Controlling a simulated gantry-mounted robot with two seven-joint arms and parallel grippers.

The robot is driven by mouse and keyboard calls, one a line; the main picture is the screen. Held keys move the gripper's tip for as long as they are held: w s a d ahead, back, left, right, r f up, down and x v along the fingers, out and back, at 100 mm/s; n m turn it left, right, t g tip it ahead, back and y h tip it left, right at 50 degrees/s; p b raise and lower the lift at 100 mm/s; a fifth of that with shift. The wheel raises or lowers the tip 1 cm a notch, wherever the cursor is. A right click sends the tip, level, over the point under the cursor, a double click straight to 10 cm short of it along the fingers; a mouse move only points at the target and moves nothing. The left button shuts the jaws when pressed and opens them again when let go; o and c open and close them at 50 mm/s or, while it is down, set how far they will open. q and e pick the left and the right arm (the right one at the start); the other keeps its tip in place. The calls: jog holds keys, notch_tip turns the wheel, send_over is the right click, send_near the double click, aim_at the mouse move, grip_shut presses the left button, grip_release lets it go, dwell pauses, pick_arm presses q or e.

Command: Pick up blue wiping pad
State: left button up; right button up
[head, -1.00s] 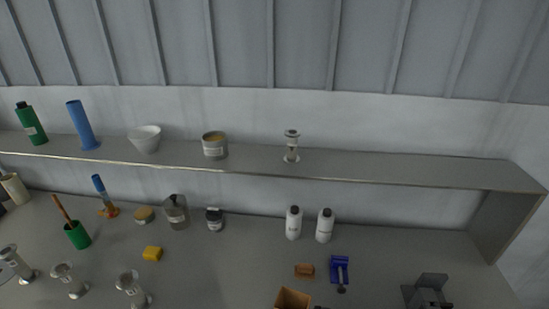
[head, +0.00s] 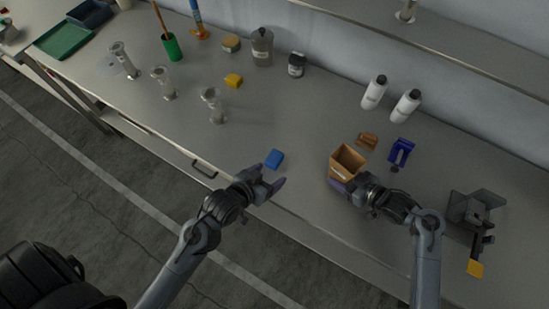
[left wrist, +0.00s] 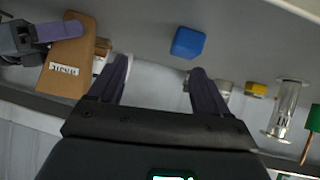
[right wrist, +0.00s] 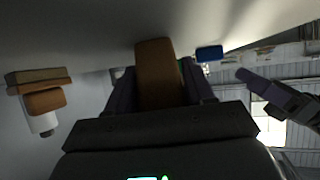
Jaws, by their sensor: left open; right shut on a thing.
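The blue wiping pad (head: 274,159) lies on the bench near its front edge. It also shows in the left wrist view (left wrist: 188,42), just beyond the right-hand fingertip. My left gripper (head: 267,178) is open and empty, on the front-edge side of the pad and apart from it. My right gripper (head: 345,187) is shut on the open brown box (head: 348,160), which bears a white label. The right wrist view shows a brown wall of this box (right wrist: 158,75) between the fingers.
A brown block (head: 367,141) and a dark blue tool (head: 401,152) lie behind the box. Two white bottles (head: 374,92) stand near the wall. A glass cylinder (head: 213,105) and a yellow sponge (head: 233,80) are left of the pad. The bench around the pad is clear.

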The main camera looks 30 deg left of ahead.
aim_at(271, 162)
pick_arm(q)
jog(key=shift+s+a+f+t+y, duration=0.3)
jog(key=shift+s+a+t+y, duration=0.1)
jog(key=shift+s+a+t, duration=0.2)
jog(key=shift+s+a+f+t+y, duration=0.25)
jog(key=shift+s+a+t+y, duration=0.2)
jog(key=shift+s, duration=0.2)
jog(key=shift+a, duration=0.1)
jog(key=shift+t, duration=0.25)
jog(key=x, duration=0.5)
jog(key=shift+w+a+f, duration=0.1)
jog(key=shift+w+f, duration=0.05)
jog(key=shift+w, duration=0.15)
jog(key=shift+f+x, duration=0.2)
jog(key=shift+x, duration=1.3)
jog(key=shift+f+x, duration=0.2)
jog(key=shift+x, duration=1.3)
jog(key=shift+s+a, duration=0.15)
jog(key=shift+a, duration=0.05)
jog(key=shift+c, duration=0.4)
jog(key=c, duration=1)
jog(key=shift+c, duration=0.2)
jog(key=shift+r, duration=0.1)
